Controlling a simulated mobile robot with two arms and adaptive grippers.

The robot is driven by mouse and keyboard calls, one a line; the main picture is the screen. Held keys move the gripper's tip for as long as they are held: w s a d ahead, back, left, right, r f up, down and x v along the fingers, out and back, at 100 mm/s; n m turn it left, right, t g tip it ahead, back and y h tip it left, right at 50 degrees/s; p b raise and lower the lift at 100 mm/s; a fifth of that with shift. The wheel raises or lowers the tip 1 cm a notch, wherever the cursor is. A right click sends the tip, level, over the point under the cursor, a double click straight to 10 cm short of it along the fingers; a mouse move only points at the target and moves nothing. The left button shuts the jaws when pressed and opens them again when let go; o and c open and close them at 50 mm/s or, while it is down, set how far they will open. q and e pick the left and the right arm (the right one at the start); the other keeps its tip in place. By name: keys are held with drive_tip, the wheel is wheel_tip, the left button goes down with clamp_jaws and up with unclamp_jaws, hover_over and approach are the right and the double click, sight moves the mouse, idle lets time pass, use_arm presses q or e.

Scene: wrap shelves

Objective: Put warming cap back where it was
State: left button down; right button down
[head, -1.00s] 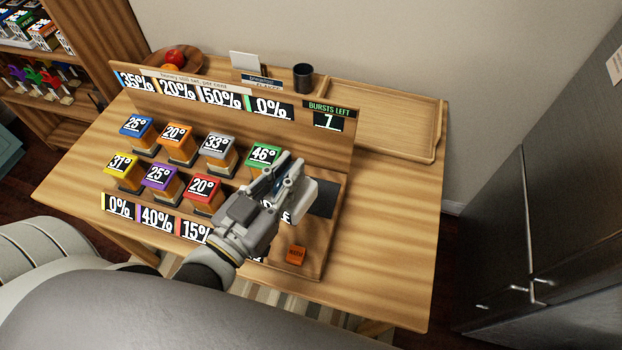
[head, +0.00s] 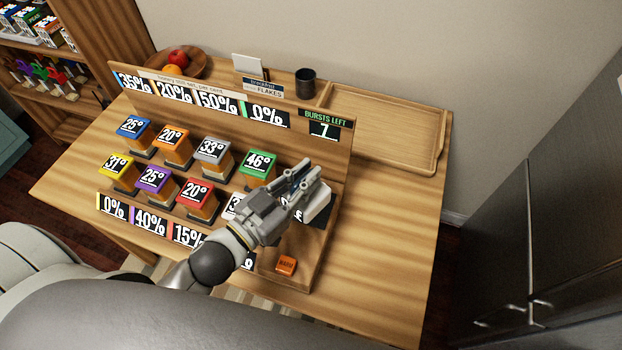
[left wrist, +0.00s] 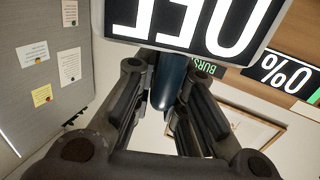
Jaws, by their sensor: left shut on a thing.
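The warming cap (head: 320,207) is a pale block with a dark face. In the left wrist view its panel (left wrist: 190,22) reads OFF, upside down, and a dark blue stem (left wrist: 168,82) runs between the fingers. My left gripper (head: 308,182) is shut on it; the fingers also show in the left wrist view (left wrist: 160,105). The cap is over the right end of the wooden stand (head: 318,240), where a dark square pad is now hidden. I cannot tell whether the cap touches the stand. My right gripper is not in view.
Several jars with coloured temperature lids, such as the green 46° one (head: 258,165), stand left of the gripper. A white-lidded jar (head: 233,203) is partly behind it. An orange block (head: 286,265) lies at the stand's front right. An empty tray (head: 385,155) is behind.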

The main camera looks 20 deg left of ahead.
use_arm(q)
drive_tip(key=w+f, duration=0.3)
drive_tip(key=f, duration=0.1)
drive_tip(key=shift+w+a+f, duration=0.1)
drive_tip(key=shift+w+f, duration=0.2)
drive_tip(key=shift+w, duration=0.1)
drive_tip(key=f, duration=0.2)
drive_tip(key=w+f, duration=0.1)
drive_tip(key=f, duration=0.1)
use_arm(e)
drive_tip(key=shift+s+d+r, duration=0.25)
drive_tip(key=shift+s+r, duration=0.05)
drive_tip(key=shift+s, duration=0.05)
use_arm(q)
drive_tip(key=shift+f, duration=0.1)
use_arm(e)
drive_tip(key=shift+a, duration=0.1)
use_arm(q)
drive_tip(key=shift+f, duration=0.15)
drive_tip(key=c, duration=1.5)
unclamp_jaws()
drive_tip(key=shift+s, duration=0.1)
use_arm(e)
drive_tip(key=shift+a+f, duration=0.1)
use_arm(q)
drive_tip(key=shift+s, duration=0.1)
